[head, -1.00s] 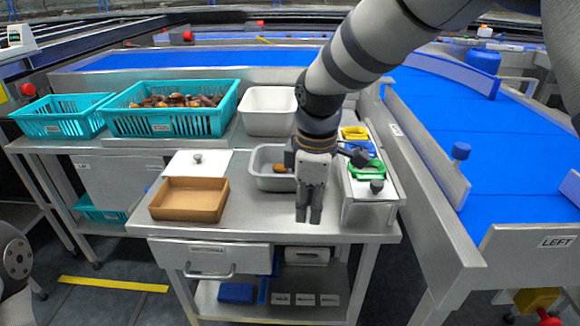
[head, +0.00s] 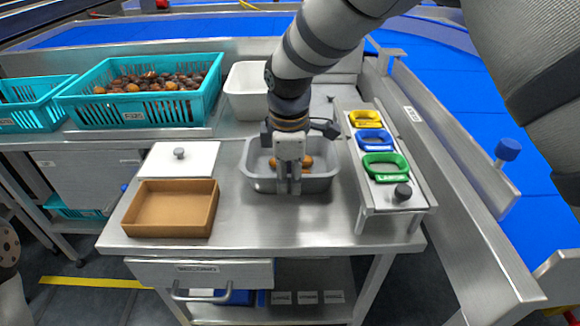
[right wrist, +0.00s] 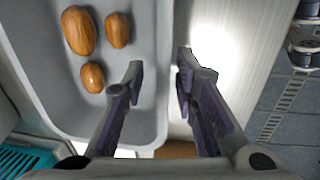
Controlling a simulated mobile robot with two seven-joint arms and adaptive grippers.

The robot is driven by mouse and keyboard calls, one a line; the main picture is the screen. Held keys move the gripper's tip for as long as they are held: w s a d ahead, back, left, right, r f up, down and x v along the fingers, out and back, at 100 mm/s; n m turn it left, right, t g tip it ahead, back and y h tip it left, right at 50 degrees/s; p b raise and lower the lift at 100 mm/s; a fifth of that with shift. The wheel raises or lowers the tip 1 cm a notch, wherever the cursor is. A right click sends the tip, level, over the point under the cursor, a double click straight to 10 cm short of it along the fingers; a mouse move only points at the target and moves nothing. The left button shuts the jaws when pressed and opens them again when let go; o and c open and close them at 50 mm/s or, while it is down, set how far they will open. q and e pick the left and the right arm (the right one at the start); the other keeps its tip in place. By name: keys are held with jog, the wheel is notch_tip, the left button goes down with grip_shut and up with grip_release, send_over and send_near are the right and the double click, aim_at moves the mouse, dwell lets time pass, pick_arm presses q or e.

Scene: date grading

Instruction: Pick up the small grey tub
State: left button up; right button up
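The small grey tub (head: 322,184) stands on the steel bench in the head view, with a few brown dates in it. It also shows in the right wrist view (right wrist: 140,35), with three dates (right wrist: 80,32) on its floor. My right gripper (head: 288,188) points down at the tub's near wall. In the right wrist view the gripper (right wrist: 161,72) has its fingers apart, one inside the tub and one outside, with the wall between them. A gap shows beside the wall. My left gripper is out of view.
A rack with yellow, blue and green rings (head: 400,192) stands close on the right. A white bin (head: 247,103) and teal crates (head: 140,112) are behind.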

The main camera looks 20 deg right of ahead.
jog(key=shift+w+f, duration=0.2)
jog(key=shift+f, duration=1.05)
jog(key=shift+r, duration=0.15)
grip_shut()
